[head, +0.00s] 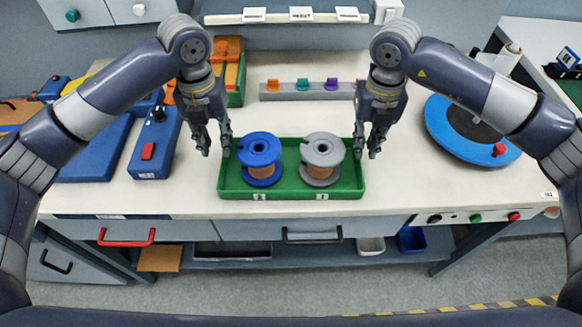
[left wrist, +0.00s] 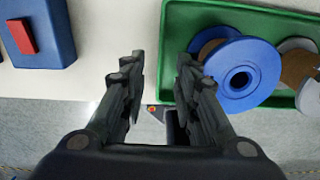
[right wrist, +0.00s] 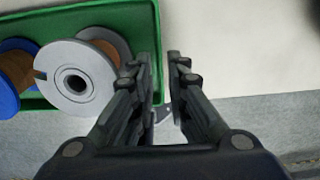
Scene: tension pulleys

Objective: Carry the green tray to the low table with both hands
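The green tray (head: 290,193) sits on the white workbench near its front edge. It holds a blue spool (head: 260,172) on the left and a grey spool (head: 321,173) on the right, both upright. My left gripper (head: 216,150) is open and empty at the tray's left end. In the left wrist view its fingers (left wrist: 158,70) point down beside the tray's left wall (left wrist: 170,50). My right gripper (head: 367,152) is at the tray's right end. In the right wrist view its fingers (right wrist: 165,70) are parted by a narrower gap, with the tray's right wall (right wrist: 154,40) close by. Contact cannot be told.
A blue box with a red button (head: 147,151) lies left of the tray. A blue round turntable (head: 470,130) stands to the right. A grey rail with coloured clips (head: 305,90) lies behind. Drawer handles (head: 126,240) project below the bench front. I cannot identify the low table.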

